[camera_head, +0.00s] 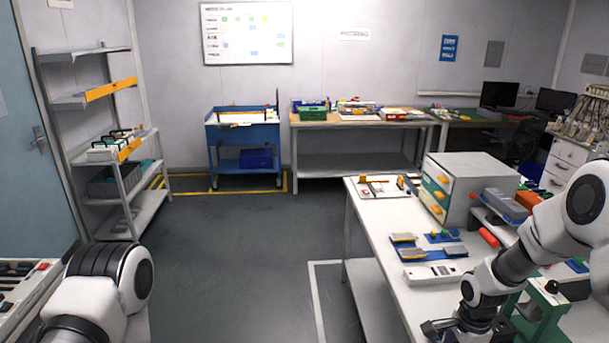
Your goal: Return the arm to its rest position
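My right arm (545,230) reaches in from the right, bent down over the front of the white table (385,262). Its dark gripper (450,330) is low at the bottom edge of the view, partly cut off; whether its fingers are open or shut cannot be made out. It is beside a green stand (540,310). My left arm (105,285) shows only as a white and black link at the lower left; its gripper is out of view.
On the table are a blue tray with flat grey pieces (428,251), a white device (432,274), a red cylinder (489,237) and a drawer cabinet (465,180). A shelf rack (105,140) stands left, a blue cart (243,140) behind. The middle floor is clear.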

